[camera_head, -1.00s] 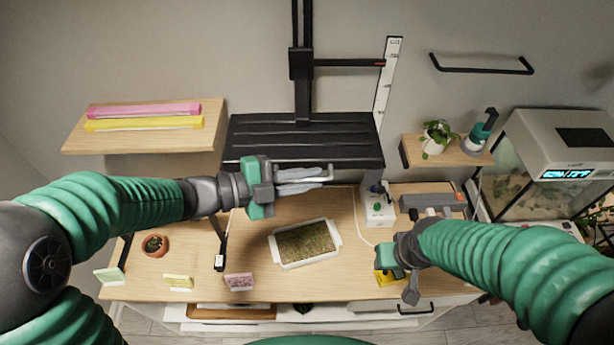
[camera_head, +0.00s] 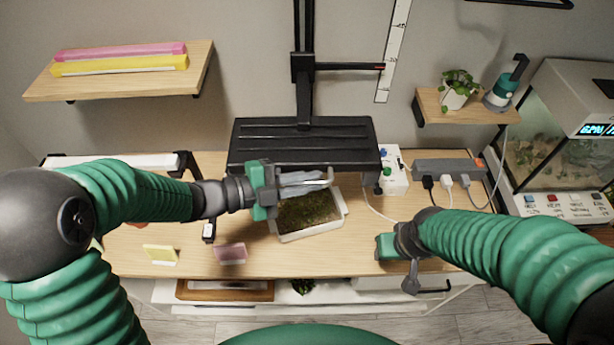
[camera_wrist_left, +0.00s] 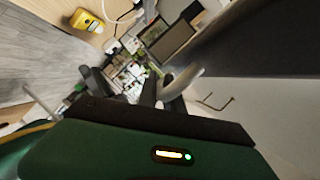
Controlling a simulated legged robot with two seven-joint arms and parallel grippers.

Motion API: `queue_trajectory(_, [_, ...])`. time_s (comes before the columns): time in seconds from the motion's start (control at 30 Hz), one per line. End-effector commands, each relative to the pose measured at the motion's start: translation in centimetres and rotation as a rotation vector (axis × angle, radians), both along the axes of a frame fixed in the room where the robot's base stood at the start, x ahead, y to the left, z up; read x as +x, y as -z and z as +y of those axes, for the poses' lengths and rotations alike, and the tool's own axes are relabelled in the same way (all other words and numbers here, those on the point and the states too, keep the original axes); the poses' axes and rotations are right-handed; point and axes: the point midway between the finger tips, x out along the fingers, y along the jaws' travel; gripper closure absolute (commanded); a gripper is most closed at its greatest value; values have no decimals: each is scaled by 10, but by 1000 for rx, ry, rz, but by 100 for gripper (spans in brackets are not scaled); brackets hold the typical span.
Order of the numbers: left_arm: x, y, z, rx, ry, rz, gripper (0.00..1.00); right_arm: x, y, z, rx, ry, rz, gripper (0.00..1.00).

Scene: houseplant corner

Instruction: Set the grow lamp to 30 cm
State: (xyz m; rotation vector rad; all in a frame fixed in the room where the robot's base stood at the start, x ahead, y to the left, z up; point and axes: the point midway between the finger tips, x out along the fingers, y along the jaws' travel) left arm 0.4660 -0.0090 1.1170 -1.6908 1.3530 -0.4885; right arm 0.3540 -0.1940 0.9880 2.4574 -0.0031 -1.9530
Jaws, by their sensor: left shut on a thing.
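The grow lamp (camera_head: 300,132) is a wide black panel on a dark vertical rail (camera_head: 304,35) against the wall. A thin pointer arm (camera_head: 345,66) reaches right from its slider to a white ruled scale (camera_head: 394,45). The pointer tip lies beside the scale's lower part; the figures are too small to read surely. My left gripper (camera_head: 308,181) is shut at the lamp's front edge, on what looks like a pale handle (camera_wrist_left: 183,80), seen in the left wrist view. My right gripper (camera_head: 400,265) hangs low over the desk's front right; its jaws are unclear.
A white tray of seedlings (camera_head: 306,222) stands below the lamp's front. A socket box (camera_head: 394,170) and power strip (camera_head: 447,167) with cables lie right of it, near an aquarium (camera_head: 545,150). A yellow meter (camera_wrist_left: 86,20) shows in the left wrist view.

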Motion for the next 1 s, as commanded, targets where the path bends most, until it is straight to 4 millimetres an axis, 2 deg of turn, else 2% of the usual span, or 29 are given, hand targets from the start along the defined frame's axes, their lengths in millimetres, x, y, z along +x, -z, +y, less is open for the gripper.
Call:
queue_trajectory(0.33, [-1,0,-2,-5,5,0,100,0,1,0,0,0,0,57])
queue_trajectory(0.37, [-1,0,-2,-5,5,0,88,0,1,0,0,0,0,57])
queue_trajectory(0.43, [-1,0,-2,-5,5,0,80,0,1,0,0,0,0,57])
queue_trajectory(0.87, [1,1,1,-2,1,-2,80,0,1,0,0,0,0,57])
queue_trajectory(1.0, [-2,-2,13,-2,-3,-2,80,0,2,0,0,0,0,57])
